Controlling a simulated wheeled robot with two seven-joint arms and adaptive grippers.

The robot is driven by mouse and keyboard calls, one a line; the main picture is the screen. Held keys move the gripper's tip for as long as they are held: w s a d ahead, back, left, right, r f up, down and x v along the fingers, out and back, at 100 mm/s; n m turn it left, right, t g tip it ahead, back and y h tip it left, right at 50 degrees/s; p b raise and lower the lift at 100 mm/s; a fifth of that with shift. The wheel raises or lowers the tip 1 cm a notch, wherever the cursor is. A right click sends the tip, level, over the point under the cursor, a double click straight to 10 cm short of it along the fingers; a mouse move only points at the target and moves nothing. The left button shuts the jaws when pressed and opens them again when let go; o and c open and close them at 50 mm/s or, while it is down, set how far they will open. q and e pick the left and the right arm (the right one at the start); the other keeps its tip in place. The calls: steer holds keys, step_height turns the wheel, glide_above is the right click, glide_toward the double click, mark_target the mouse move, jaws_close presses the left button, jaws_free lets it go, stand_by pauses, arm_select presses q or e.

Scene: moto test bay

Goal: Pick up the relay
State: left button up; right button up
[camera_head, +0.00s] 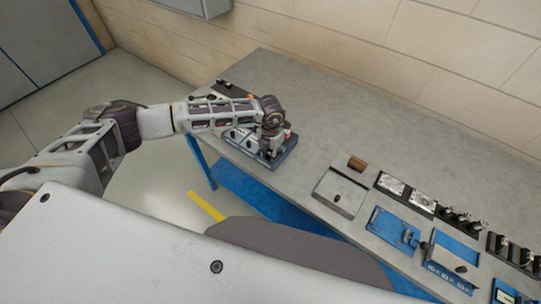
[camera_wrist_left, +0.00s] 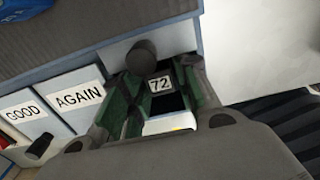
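My left gripper (camera_head: 270,130) is low over a grey-blue device (camera_head: 285,152) on the left part of the workbench. In the left wrist view its dark green fingers (camera_wrist_left: 160,95) stand apart. Between them show a label reading 72 (camera_wrist_left: 160,84), a dark opening and a small white-and-yellow piece (camera_wrist_left: 168,125). I cannot tell whether this piece is the relay, and no thing is clearly recognisable as it. The arm and gripper hide much of the device in the head view. My right gripper is not in view.
Labels reading GOOD (camera_wrist_left: 23,112) and AGAIN (camera_wrist_left: 80,95) are beside the fingers. A brown block (camera_head: 357,163), a grey tray (camera_head: 341,193), blue fixtures (camera_head: 392,229) and several dark parts (camera_head: 460,219) occupy the bench's right. The rear of the bench (camera_head: 340,105) is clear.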

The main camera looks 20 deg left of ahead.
mark_target(270, 154)
arm_select(q)
steer(key=shift+f, duration=0.25)
steer(key=shift+c, duration=0.4)
steer(key=c, duration=0.5)
steer(key=shift+o, duration=0.2)
steer(key=shift+r, duration=0.15)
steer(key=shift+r+p, duration=2.2)
steer(key=shift+r, duration=2.7)
